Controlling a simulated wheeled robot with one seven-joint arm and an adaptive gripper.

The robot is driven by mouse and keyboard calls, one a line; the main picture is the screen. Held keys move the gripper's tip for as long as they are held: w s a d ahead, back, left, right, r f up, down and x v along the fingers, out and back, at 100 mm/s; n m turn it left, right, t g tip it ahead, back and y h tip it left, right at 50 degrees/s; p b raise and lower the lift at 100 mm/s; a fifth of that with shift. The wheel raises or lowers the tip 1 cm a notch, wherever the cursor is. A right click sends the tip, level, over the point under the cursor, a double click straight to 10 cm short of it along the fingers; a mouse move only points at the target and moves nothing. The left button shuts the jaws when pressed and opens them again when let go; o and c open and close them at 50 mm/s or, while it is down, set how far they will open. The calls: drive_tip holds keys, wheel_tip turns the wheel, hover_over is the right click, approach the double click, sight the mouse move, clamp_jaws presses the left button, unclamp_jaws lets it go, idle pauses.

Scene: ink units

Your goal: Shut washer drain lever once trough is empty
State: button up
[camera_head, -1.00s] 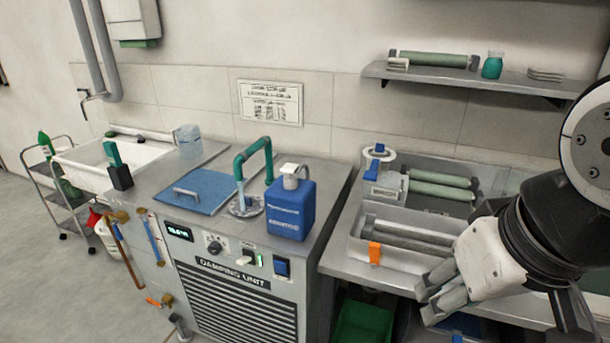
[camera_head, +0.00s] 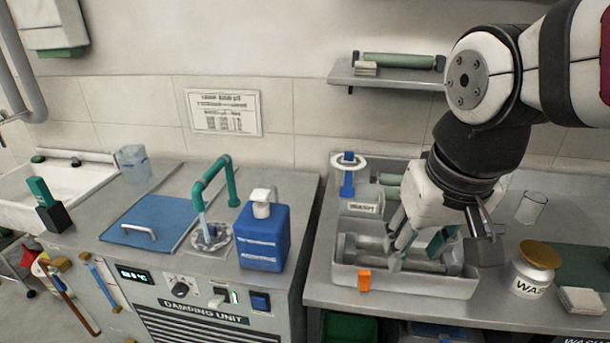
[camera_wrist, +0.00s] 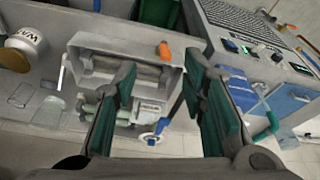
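A grey metal trough (camera_head: 345,275) stands on the right counter, with long grey rollers (camera_head: 400,252) in it. I cannot tell whether liquid lies in it. A small orange lever (camera_head: 365,280) sits on its front wall at the left; the wrist view shows this lever (camera_wrist: 164,50) too. A "WASH" label (camera_head: 362,208) stands behind the trough, below a blue handle (camera_head: 347,184) with a white ring. My gripper (camera_head: 440,250) is above the trough, right of the orange lever. The wrist view shows my gripper (camera_wrist: 160,75) with its fingers wide apart and nothing between them.
A blue bottle (camera_head: 264,236) stands left of the trough on the damping unit (camera_head: 205,308), near a green tap (camera_head: 208,182). A white jar (camera_head: 532,270) with a brown lid stands to the right. Green rollers (camera_head: 389,193) lie behind. A shelf (camera_head: 385,76) hangs above.

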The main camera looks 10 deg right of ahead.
drive_tip(key=w+f+m+g+p, duration=0.15)
drive_tip(key=w+p, duration=0.25)
drive_tip(key=w, duration=0.4)
drive_tip(key=m+g+p, duration=0.1)
drive_tip(key=g+p, duration=0.1)
drive_tip(key=p, duration=0.1)
approach(365, 272)
drive_tip(key=shift+h, duration=0.4)
drive_tip(key=f, duration=0.8)
drive_tip(key=f+p, duration=0.1)
drive_tip(key=f, duration=0.2)
drive_tip(key=shift+s+d+f, duration=0.15)
drive_tip(key=shift+d+f, duration=0.15)
drive_tip(key=shift+f, duration=0.1)
clamp_jaws()
